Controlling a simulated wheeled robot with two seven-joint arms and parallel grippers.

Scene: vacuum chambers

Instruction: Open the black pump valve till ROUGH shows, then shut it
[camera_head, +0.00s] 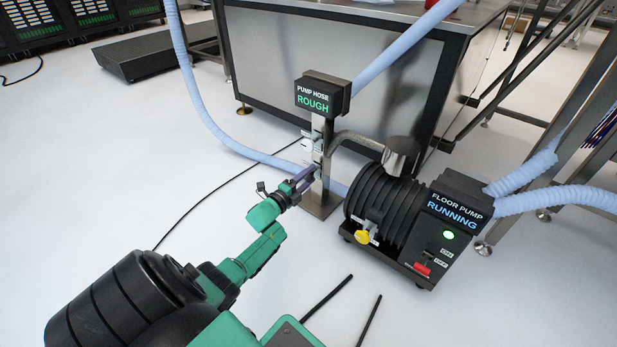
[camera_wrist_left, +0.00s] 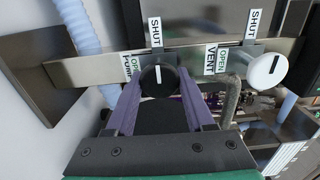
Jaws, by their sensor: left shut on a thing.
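The black pump valve knob (camera_wrist_left: 157,76) sits on a metal plate between the purple fingers of my left gripper (camera_wrist_left: 160,94), which is shut on it. The white line on the knob stands upright in the left wrist view, in line with the SHUT label (camera_wrist_left: 155,31) above it. An OPEN label (camera_wrist_left: 136,66) is left of the knob, partly covered. In the head view my left gripper (camera_head: 303,179) reaches the valve post, and the knob is hard to make out there. The pump hose display (camera_head: 322,98) reads ROUGH in green. My right gripper is not in view.
A white vent knob (camera_wrist_left: 267,70) sits right of the black one, with its own SHUT and OPEN labels. The floor pump (camera_head: 440,225) right of the post reads RUNNING, with a green lamp lit. Pale blue hoses (camera_head: 215,125) and a steel cabinet (camera_head: 330,65) stand behind.

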